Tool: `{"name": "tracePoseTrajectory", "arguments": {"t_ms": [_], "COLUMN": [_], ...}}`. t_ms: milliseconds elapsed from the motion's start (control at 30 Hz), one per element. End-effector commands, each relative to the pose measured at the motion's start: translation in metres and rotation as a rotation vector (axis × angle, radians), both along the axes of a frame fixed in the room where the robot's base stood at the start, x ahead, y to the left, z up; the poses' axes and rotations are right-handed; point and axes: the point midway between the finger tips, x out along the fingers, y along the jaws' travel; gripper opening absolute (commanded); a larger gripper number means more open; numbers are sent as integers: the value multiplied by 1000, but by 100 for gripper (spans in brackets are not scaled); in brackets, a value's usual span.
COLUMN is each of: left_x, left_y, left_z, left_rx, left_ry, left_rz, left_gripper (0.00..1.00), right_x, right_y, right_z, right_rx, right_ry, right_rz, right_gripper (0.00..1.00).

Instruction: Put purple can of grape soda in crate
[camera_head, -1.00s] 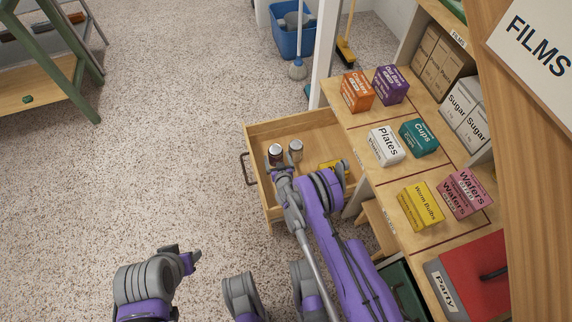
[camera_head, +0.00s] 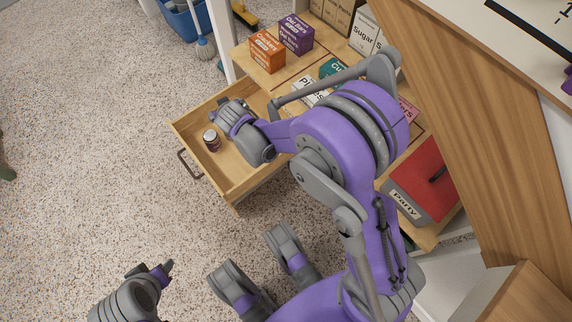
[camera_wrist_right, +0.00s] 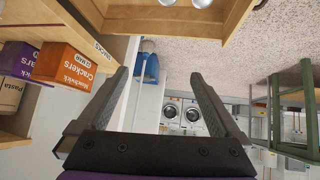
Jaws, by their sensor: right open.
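I see no crate and cannot make out a purple grape soda can for sure. A small dark reddish can or jar with a pale lid (camera_head: 211,141) stands upright in the open wooden drawer (camera_head: 236,168). In the right wrist view, two round pale metal ends (camera_wrist_right: 200,3) are cut off at the top edge, inside the drawer. My right gripper (camera_wrist_right: 160,76) is open and empty; in the head view its wrist is over the drawer's far part, and the arm hides what lies beneath. My left gripper (camera_head: 168,268) is low at the left, away from the drawer; its jaws are unclear.
Boxes stand on the counter: orange crackers (camera_head: 266,52), purple oat bars (camera_head: 296,34) and a white box (camera_head: 309,91). A red party box (camera_head: 425,180) is at the right. A blue bucket (camera_head: 184,18) is at the back.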

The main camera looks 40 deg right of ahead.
Motion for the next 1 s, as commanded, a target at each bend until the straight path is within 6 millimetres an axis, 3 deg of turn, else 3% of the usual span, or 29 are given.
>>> {"name": "tracePoseTrajectory", "arguments": {"t_ms": [100,300,500,600,700,800,1000], "left_x": [0,0,0,0,0,0,0], "left_y": [0,0,0,0,0,0,0], "left_z": [0,0,0,0,0,0,0], "left_rx": [0,0,0,0,0,0,0], "left_ry": [0,0,0,0,0,0,0], "left_rz": [0,0,0,0,0,0,0], "left_gripper": [50,50,50,50,50,50,50], "right_x": [-51,-143,-239,-277,-303,-316,-321], "right_y": [-5,-7,0,4,7,10,11], "right_z": [33,66,74,72,68,65,64], "right_rx": [8,32,69,86,100,108,110], "right_ry": [74,200,317,363,394,411,417], "right_rz": [2,22,64,86,103,113,118], "right_gripper": [100,100,100,100,100,100,100]}}
